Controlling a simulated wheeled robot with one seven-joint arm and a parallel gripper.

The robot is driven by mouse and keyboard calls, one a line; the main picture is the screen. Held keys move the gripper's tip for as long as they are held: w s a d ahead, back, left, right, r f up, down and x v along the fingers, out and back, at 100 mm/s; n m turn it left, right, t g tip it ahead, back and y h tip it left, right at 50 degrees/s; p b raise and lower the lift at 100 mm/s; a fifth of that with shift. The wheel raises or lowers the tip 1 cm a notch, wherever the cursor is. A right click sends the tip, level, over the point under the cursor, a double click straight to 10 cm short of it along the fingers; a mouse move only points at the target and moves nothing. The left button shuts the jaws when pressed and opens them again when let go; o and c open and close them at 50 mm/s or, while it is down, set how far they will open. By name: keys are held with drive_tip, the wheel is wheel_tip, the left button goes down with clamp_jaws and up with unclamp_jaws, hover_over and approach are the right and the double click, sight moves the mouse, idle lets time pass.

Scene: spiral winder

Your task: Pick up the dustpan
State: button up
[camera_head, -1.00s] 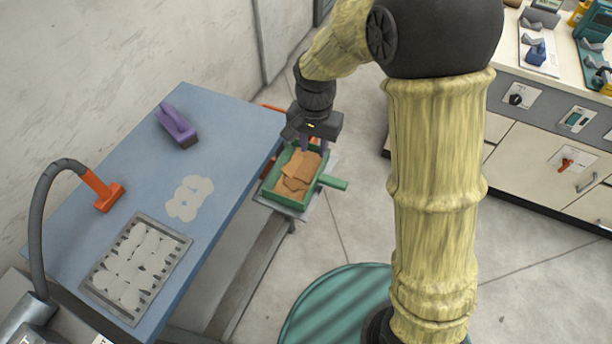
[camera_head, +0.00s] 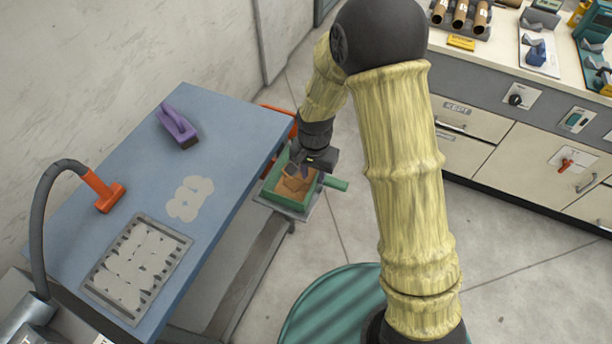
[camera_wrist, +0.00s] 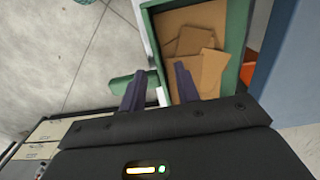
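The dustpan (camera_head: 268,188) is a green open tray holding flat brown pieces (camera_head: 296,186). Its short green handle (camera_head: 335,183) sticks out to the right. It rests on a grey stand beside the blue table. My gripper (camera_head: 305,173) is over its far part and hides some of it. In the wrist view, my gripper (camera_wrist: 160,70) has its two dark purple fingers apart. The dustpan's side wall (camera_wrist: 152,42) runs between the fingers in the picture, and the handle (camera_wrist: 120,84) shows beyond the left finger. I cannot tell whether the fingers touch the dustpan.
The blue table (camera_head: 225,130) on the left bears a purple brush (camera_head: 176,127), an orange nozzle (camera_head: 104,190) on a grey hose, pale patches and a slotted grille (camera_head: 137,268). Cabinets (camera_head: 520,150) stand at the right.

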sight(314, 183)
drive_tip(key=shift+d+f+p, duration=0.1)
drive_tip(key=shift+f+p, duration=0.25)
drive_tip(key=shift+f, duration=2.25)
drive_tip(key=shift+c, duration=0.4)
clamp_jaws()
